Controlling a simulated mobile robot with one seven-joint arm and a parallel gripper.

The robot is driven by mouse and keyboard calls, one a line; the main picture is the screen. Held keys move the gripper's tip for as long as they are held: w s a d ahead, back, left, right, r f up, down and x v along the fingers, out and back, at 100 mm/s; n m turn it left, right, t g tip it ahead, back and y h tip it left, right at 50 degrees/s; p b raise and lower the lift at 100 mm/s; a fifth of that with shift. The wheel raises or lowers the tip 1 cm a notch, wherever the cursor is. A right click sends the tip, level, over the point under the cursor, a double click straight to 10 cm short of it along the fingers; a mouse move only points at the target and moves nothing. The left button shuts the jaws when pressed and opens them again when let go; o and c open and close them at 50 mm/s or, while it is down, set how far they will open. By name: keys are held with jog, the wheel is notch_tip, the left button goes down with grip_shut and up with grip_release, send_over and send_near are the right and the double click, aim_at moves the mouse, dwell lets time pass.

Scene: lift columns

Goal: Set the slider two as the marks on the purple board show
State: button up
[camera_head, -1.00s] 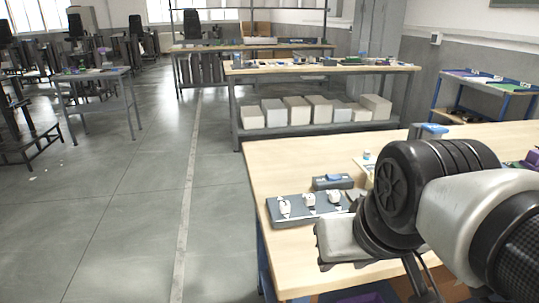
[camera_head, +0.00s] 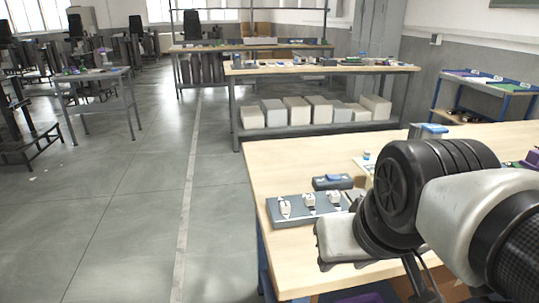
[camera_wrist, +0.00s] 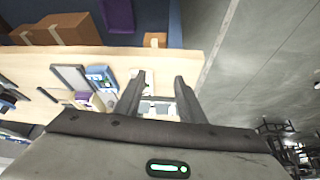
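A grey-blue base (camera_head: 290,221) with three white slider-like pieces (camera_head: 309,201) lies on the near left of the wooden table in the head view. Which one is slider two cannot be told. A purple object (camera_head: 533,158) shows at the right edge; no marks on it can be read. My gripper (camera_wrist: 158,82) is open in the wrist view, its two dark fingers apart over the table. Small white pieces (camera_wrist: 160,107) show between and behind the fingers; nothing is seen clamped. In the head view my arm hides the fingers.
A small dark box with a blue top (camera_head: 333,182) lies just behind the base. The wooden table (camera_head: 290,165) has bare room at its back left. Brown boxes (camera_wrist: 72,30) stand below the table edge in the wrist view. Open floor (camera_head: 140,220) lies left.

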jog(key=w+r+g+p, duration=0.1)
jog(key=w+r+p, duration=0.4)
jog(key=r+p, duration=0.15)
notch_tip(320, 180, up, 5)
jog(key=n+g+p, duration=0.1)
jog(key=g+p, duration=0.4)
jog(key=p, duration=1.2)
send_over(310, 196)
notch_tip(310, 196, down, 16)
jog(key=shift+f+b, duration=0.2)
jog(key=shift+b, duration=0.5)
grip_shut()
